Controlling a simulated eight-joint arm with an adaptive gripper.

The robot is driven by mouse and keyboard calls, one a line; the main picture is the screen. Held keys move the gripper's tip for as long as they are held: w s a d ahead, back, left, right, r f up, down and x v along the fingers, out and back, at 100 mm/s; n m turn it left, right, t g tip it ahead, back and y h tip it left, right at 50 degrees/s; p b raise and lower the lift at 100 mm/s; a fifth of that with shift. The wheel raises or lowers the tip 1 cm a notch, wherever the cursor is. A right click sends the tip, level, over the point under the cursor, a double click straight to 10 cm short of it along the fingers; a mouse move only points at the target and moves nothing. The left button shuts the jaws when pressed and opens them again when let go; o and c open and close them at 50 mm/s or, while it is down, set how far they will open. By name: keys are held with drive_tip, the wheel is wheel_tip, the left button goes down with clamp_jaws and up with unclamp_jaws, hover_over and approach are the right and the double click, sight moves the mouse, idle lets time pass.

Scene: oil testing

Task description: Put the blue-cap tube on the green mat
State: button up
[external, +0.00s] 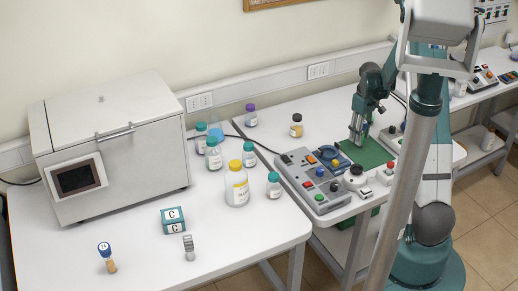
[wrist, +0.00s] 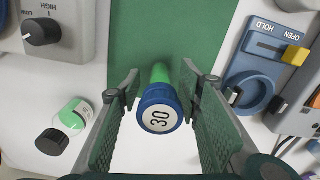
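The blue-cap tube (wrist: 160,108) has a round blue cap with a white label marked 30 and a greenish body. In the wrist view it points away from the camera, between my fingers, at the near edge of the green mat (wrist: 175,25). Its base is hidden, so I cannot tell whether it rests on the mat. My gripper (wrist: 161,80) is open around the tube, with small gaps beside the body. In the external view my gripper (external: 357,137) points down at the left edge of the mat (external: 366,154); the tube is not clear there.
A blue device (wrist: 250,85) marked HOLD and OPEN is right of the gripper in the wrist view. A knob unit (wrist: 70,30) and a small bottle (wrist: 68,122) are left. A control panel (external: 310,180) stands by the mat. Another blue-topped tube (external: 106,255) stands on the left table.

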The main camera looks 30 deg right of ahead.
drive_tip(key=shift+r+b, duration=0.4)
drive_tip(key=shift+r, duration=5.65)
drive_tip(key=shift+r, duration=0.1)
drive_tip(key=shift+a+r, duration=0.15)
drive_tip(key=shift+a, duration=0.05)
drive_tip(key=s+a+r+t, duration=0.1)
drive_tip(key=s+a+r, duration=0.2)
drive_tip(key=a+r, duration=0.3)
drive_tip(key=s+a+r+m+t, duration=0.1)
drive_tip(key=s+a+r, duration=0.2)
drive_tip(key=a+r, duration=0.25)
drive_tip(key=s+a+r+t, duration=0.1)
drive_tip(key=s+a+r, duration=0.3)
drive_tip(key=a+r, duration=0.25)
drive_tip(key=s+a+r+m+t, duration=0.1)
drive_tip(key=s+a+t, duration=0.3)
drive_tip(key=s+a, duration=1.1)
drive_tip(key=shift+s+r, duration=0.55)
drive_tip(key=shift+s, duration=0.4)
